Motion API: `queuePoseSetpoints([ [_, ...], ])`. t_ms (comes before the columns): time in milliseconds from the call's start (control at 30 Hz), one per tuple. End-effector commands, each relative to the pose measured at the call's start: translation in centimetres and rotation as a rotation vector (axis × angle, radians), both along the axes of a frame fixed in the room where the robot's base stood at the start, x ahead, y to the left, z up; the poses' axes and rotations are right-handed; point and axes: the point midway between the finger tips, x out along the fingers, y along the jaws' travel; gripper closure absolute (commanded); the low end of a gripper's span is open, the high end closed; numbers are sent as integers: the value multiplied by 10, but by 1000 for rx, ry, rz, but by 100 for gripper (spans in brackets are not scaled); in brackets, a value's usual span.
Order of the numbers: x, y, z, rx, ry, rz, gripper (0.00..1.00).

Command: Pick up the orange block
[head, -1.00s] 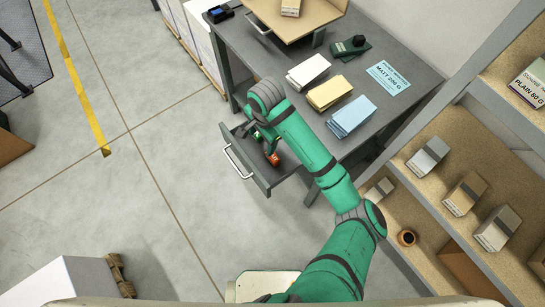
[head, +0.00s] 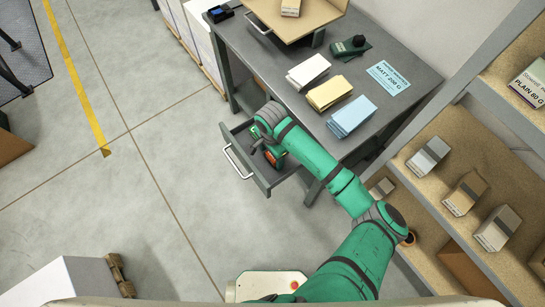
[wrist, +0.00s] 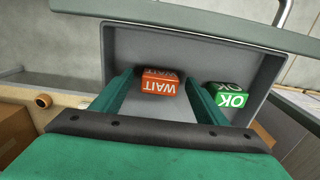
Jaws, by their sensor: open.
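The orange block (wrist: 159,86), marked WAIT, lies in the open grey drawer (wrist: 120,45). In the wrist view it shows between the two fingertips of my gripper (wrist: 160,79). My gripper is open, with one green finger on each side of the block. I cannot tell how far down the fingers reach beside it. A green block (wrist: 232,97), marked OK, lies in the drawer to the right of the right finger. In the head view the drawer (head: 238,150) is pulled out below the desk, and my wrist over it hides much of its inside.
The grey desk (head: 265,75) above carries white, yellow and blue paper stacks (head: 350,116). A shelf (head: 440,200) with several boxes stands at the right. The floor left of the drawer is clear.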

Motion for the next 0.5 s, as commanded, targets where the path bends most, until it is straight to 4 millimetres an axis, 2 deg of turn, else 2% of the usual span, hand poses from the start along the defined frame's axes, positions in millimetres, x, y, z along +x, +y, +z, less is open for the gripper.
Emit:
queuePoseSetpoints([
  [133, 0, -1, -13, -1, 0, -1, 33],
  [367, 0, 0, -15, 1, -1, -1, 33],
  [400, 0, 0, -15, 1, -1, -1, 35],
  [500, 0, 0, -15, 1, -1, -1, 59],
])
